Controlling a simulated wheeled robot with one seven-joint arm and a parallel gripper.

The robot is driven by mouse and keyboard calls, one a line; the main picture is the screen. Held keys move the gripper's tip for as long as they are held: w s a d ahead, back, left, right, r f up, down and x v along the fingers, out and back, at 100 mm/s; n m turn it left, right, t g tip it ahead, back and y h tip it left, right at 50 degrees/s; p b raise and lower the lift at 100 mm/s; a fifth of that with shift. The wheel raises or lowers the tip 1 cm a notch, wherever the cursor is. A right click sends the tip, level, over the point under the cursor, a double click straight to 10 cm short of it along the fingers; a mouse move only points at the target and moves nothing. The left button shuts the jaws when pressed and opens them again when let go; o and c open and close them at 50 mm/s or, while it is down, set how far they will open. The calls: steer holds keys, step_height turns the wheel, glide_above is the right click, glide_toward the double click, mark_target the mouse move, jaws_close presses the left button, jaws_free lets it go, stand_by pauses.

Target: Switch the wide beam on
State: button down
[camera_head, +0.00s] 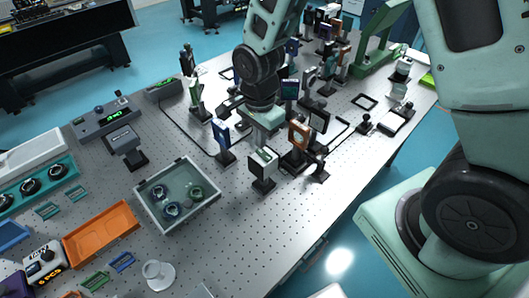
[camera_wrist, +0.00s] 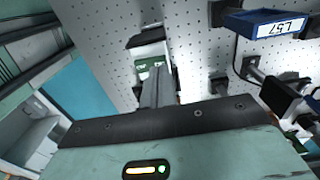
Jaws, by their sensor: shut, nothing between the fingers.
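My gripper (camera_wrist: 157,88) is shut and empty in the wrist view, its fingers together. They point at a small white-and-black box with a green label (camera_wrist: 149,50), and overlap its lower edge in the picture; I cannot tell whether they touch. In the head view my gripper's pale green hand (camera_head: 266,119) is above the middle of the optical table. A white-and-black box on a post (camera_head: 263,163), seemingly the same one, stands just below it. The fingertips are hard to make out there. No wide-beam marking is readable on any device.
A blue-framed plate (camera_wrist: 262,23) stands at the upper right in the wrist view. Other post-mounted optics, such as an orange one (camera_head: 299,134), crowd around my gripper. A grey controller with green digits (camera_head: 103,117), a clear-sided bin (camera_head: 150,205) and an orange tray (camera_head: 100,233) are to the left.

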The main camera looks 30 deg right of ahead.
steer(key=shift+f+b, duration=0.75)
steer(key=shift+f, duration=0.25)
stand_by(0.5)
steer(key=shift+r, duration=0.1)
steer(key=shift+r+p, duration=2.9)
steer(key=shift+r, duration=0.65)
steer(key=s+a+r+n+b, duration=0.1)
steer(key=s+a+n+b, duration=0.2)
steer(key=s+n, duration=0.7)
steer(key=s+a+r+n+b, duration=0.1)
steer(key=s+a+n+b, duration=0.2)
steer(key=s+n+b, duration=0.4)
steer(key=s+n, duration=0.3)
steer(key=n, duration=0.2)
steer(key=shift+a+r+y, duration=0.15)
steer(key=shift+r+y, duration=0.15)
steer(key=shift+r, duration=0.1)
